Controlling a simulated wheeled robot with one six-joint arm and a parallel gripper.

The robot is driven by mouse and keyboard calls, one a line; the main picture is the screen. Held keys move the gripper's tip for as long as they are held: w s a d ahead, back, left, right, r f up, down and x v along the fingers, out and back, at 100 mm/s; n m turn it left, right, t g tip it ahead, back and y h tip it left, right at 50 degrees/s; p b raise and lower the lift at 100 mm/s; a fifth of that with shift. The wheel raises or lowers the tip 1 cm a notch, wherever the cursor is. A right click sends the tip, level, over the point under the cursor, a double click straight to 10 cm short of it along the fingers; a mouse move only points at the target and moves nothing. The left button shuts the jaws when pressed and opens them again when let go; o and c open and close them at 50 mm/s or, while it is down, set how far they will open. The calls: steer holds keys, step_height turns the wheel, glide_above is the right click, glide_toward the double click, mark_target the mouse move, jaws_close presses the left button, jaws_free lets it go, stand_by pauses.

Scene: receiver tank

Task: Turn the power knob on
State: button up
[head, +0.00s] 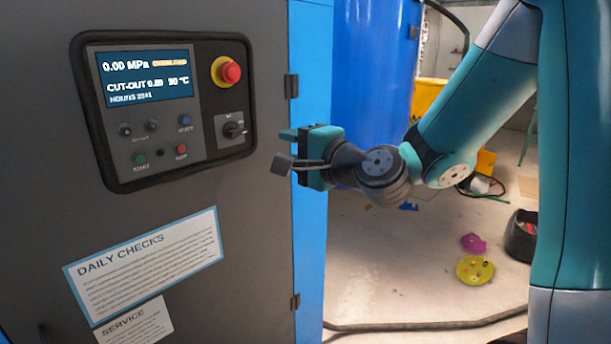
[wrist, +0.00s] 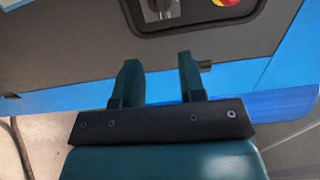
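The power knob (head: 232,130) is a black rotary knob on a grey plate at the lower right of the control panel, below the red emergency button. It also shows at the top edge of the wrist view (wrist: 158,8), partly cut off. My gripper (head: 284,148) is right of the panel, in front of the cabinet's blue edge and apart from the knob. In the wrist view the two teal fingers (wrist: 160,80) stand apart with nothing between them. The panel screen (head: 146,78) is lit and reads 0.00 MPa, with an orange label beside it.
The red emergency button (head: 231,72) on a yellow ring sits just above the knob. Small push buttons (head: 140,158) lie left of it. Dark hinges (head: 291,86) stand on the cabinet edge. A blue tank (head: 372,70) is behind. Pink and yellow items (head: 475,269) lie on the floor.

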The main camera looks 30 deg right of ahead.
steer(key=shift+b+v, duration=1.55)
steer(key=shift+b, duration=0.25)
steer(key=s+a+f+n+g+y+p, duration=0.1)
steer(key=s+a+n+g+y+p, duration=0.2)
steer(key=s+a+n+g+p, duration=0.7)
steer(key=s+n+g+h+p, duration=0.1)
steer(key=s+n+g+h, duration=0.3)
steer(key=s+n+g, duration=0.3)
steer(key=s+f+n, duration=0.1)
steer(key=s+n, duration=0.3)
steer(key=s, duration=0.1)
steer(key=shift+a+n+p, duration=0.2)
steer(key=shift+n+p, duration=0.1)
steer(key=shift+n, duration=0.1)
